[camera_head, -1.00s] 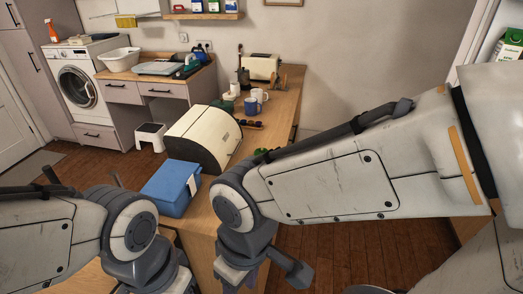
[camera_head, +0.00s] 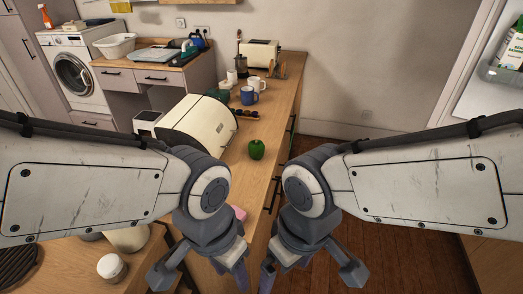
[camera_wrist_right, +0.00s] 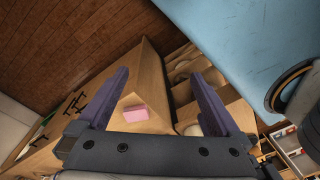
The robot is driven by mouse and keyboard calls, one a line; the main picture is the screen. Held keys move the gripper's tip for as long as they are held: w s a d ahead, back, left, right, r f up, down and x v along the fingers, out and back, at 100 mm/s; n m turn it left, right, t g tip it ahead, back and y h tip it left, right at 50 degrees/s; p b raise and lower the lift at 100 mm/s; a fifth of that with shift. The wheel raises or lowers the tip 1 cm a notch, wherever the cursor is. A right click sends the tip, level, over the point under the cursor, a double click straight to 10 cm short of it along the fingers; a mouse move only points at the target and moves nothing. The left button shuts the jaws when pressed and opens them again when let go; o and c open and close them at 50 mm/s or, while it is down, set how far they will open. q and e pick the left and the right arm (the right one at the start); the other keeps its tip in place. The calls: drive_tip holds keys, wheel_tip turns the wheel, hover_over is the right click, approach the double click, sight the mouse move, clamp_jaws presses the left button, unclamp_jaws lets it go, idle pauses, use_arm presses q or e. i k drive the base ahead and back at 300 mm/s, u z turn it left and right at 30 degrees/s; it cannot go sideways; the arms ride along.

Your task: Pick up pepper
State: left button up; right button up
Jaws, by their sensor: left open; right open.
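The green pepper (camera_head: 257,149) stands on the wooden counter, beyond my two arms and to the right of the cream bread box. It is in full view in the head view. My left gripper (camera_head: 200,277) is open and empty, lower and nearer than the pepper. My right gripper (camera_head: 311,276) is also open and near, below and right of the pepper. In the right wrist view the right gripper (camera_wrist_right: 162,88) has its fingers wide apart with nothing held between them. I cannot make out the pepper clearly there.
The bread box (camera_head: 199,125) stands left of the pepper, with sunglasses (camera_head: 245,113) and a blue mug (camera_head: 248,95) behind it. A pink block (camera_head: 239,212) lies on the near counter (camera_head: 262,190). A white jar (camera_head: 111,267) sits at lower left. The counter around the pepper looks clear.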

sight(256, 148)
drive_tip(key=z, duration=1.4)
drive_tip(key=i, duration=2.1)
drive_tip(key=u, duration=3.75)
